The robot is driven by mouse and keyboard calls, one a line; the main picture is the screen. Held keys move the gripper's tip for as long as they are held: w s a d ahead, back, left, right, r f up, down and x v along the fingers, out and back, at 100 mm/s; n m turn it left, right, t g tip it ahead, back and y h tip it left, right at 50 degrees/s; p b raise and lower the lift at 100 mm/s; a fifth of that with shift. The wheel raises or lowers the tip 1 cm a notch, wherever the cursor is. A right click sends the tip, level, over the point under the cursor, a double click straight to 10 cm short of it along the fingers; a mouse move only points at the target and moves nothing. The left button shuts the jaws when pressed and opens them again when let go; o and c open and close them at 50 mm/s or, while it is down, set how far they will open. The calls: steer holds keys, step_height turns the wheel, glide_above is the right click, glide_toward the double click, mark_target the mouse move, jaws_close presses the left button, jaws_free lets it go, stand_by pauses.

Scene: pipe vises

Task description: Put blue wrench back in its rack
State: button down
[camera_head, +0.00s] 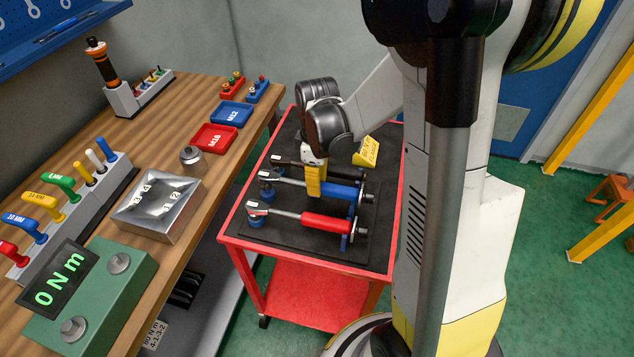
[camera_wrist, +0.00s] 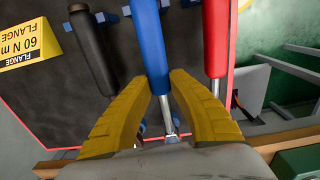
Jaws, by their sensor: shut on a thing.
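The blue wrench (camera_head: 340,192) lies in the middle of three wrenches on the red cart, its head at the left and its blue handle at the right. My gripper (camera_head: 315,186) reaches down onto it near where the handle meets the steel shaft. In the wrist view, the yellow fingers of my gripper (camera_wrist: 164,85) are closed around the blue wrench (camera_wrist: 147,40), one on each side. The rack's blue supports (camera_head: 353,212) stand under the wrench ends. I cannot tell whether the blue wrench rests fully on them.
The red-handled wrench (camera_head: 325,222) lies in front, and a black-handled wrench (camera_wrist: 95,50) lies behind, both close to my fingers. A yellow flange label block (camera_head: 366,152) stands at the back of the cart (camera_head: 330,265). A wooden bench (camera_head: 185,102) with tools is at the left.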

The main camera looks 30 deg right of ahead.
steer(key=shift+f+b, duration=1.05)
steer(key=shift+f, duration=0.1)
stand_by(1.5)
steer(key=c, duration=1.2)
jaws_free()
step_height(320, 180, up, 12)
